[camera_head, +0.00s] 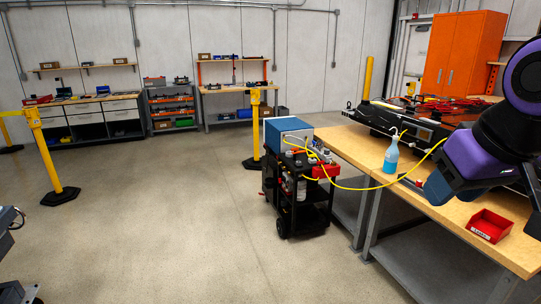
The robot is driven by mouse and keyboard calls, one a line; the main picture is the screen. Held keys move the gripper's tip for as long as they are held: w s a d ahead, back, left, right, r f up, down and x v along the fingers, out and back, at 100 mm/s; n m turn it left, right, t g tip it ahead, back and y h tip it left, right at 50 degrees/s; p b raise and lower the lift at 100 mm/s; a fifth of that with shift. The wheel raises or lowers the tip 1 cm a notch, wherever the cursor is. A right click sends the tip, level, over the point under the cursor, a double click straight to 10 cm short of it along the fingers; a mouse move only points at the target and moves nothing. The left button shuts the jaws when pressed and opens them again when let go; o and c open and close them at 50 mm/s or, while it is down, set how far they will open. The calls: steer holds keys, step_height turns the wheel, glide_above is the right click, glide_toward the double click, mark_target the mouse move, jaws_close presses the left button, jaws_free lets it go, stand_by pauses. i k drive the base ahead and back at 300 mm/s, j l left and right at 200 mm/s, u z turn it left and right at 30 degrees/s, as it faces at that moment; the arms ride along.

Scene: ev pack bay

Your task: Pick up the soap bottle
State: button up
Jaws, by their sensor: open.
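The soap bottle (391,157) is a clear bottle of blue liquid with a white pump top. It stands upright on the wooden workbench (353,147) at the right, near the bench's front edge. My arm, purple and black, reaches in from the right edge, to the right of the bottle and apart from it. The fingers of my gripper do not show, so their place relative to the bottle cannot be seen.
A yellow cable (360,188) runs past the bottle to a black cart (300,205). A red bin (489,226) sits on the bench. A black battery pack (405,122) lies behind the bottle. Yellow posts (52,160) stand left; the middle floor is clear.

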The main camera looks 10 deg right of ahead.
mark_target(392, 154)
steer(key=i+z, duration=0.2)
steer(key=i, duration=0.75)
steer(key=i+j+z, duration=0.2)
steer(key=i, duration=0.7)
steer(key=i+z, duration=0.2)
steer(key=i, duration=0.25)
steer(key=i+j+z, duration=0.15)
steer(key=i, duration=0.3)
steer(key=i+j+z, duration=0.2)
steer(key=i, duration=0.25)
steer(key=i+j, duration=0.35)
